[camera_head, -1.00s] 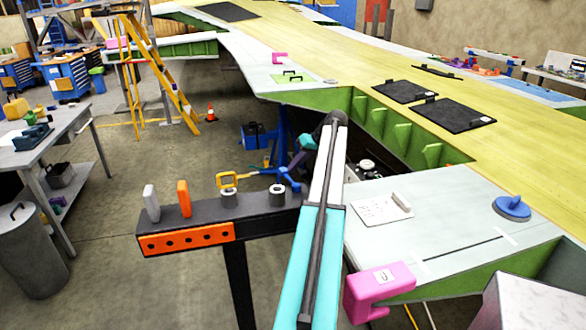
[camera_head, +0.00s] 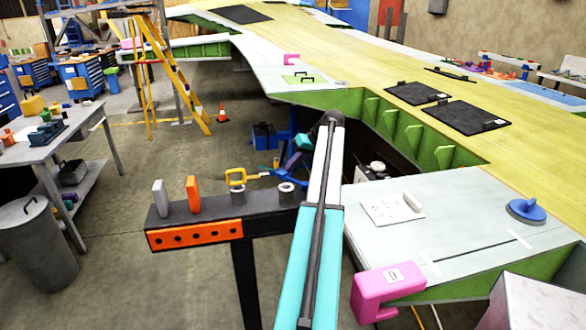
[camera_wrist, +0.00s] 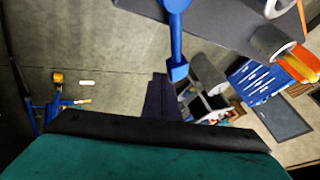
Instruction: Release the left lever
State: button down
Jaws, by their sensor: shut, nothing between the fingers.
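A dark beam (camera_head: 215,204) carries a grey upright lever (camera_head: 160,198) at its left end and an orange upright lever (camera_head: 193,194) beside it. A yellow handle (camera_head: 237,177) stands behind a grey ring post; I cannot tell which of these is the left lever. A blue handle (camera_head: 290,177) shows near my arm, and a blue bar (camera_wrist: 178,40) shows at the top middle of the wrist view. My gripper (camera_wrist: 161,98) is shut and empty in the wrist view, just left of the blue bar's lower end. I cannot tell whether they touch. In the head view my arm partly hides the beam's right end.
A pale wing panel (camera_head: 455,215) with a pink clamp block (camera_head: 388,289) lies to the right of my arm. A yellow ladder (camera_head: 172,70) and a workbench (camera_head: 50,130) stand on the left. Grey floor between bench and beam is clear.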

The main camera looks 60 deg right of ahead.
dwell(0.5)
jog(key=shift+w+d, duration=0.1)
jog(key=shift+d, duration=0.05)
jog(key=s+d+r+p, duration=0.3)
jog(key=s+d+r, duration=0.2)
jog(key=d+r, duration=0.2)
jog(key=shift+s+d+r, duration=0.2)
jog(key=shift+s+r, duration=0.15)
jog(key=shift+r, duration=0.15)
dwell(0.6)
